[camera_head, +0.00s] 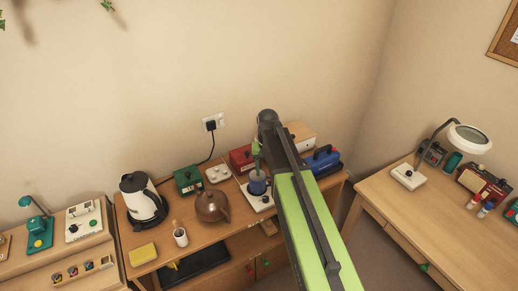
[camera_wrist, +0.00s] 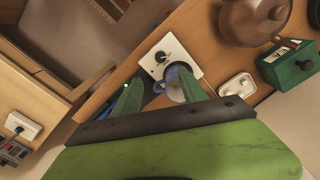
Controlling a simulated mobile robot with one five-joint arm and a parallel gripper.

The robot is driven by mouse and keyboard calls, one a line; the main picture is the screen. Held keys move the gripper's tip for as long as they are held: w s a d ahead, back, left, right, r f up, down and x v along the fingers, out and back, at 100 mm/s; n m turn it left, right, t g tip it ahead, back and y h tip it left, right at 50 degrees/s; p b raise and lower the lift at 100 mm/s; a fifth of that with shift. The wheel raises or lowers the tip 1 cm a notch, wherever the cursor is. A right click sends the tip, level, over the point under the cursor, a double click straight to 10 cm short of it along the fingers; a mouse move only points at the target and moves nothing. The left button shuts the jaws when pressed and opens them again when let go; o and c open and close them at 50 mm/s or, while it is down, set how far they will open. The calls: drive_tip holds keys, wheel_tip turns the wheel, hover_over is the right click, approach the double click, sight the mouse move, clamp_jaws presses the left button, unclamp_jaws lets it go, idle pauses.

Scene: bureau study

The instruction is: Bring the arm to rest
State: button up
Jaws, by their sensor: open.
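My arm reaches from the bottom right over the bureau in the head view. My gripper (camera_head: 256,154) is above a white hot-plate-like unit with a knob (camera_head: 264,204), where a blue mug (camera_head: 257,184) stands. In the wrist view the two green fingers of my gripper (camera_wrist: 157,82) are spread apart. The blue mug (camera_wrist: 172,74) shows behind and beside the right finger, which partly hides it. The white unit (camera_wrist: 162,56) lies beyond the fingers. Nothing shows held between them. Whether a finger touches the mug cannot be told.
A desk with a magnifier lamp (camera_head: 468,138) is at right.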

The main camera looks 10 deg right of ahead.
drive_tip(key=s+f+n+b, duration=0.2)
drive_tip(key=s+f+b, duration=0.1)
drive_tip(key=s, duration=1.2)
drive_tip(key=shift+a+f, duration=0.45)
drive_tip(key=shift+f, duration=0.05)
drive_tip(key=shift+w, duration=0.15)
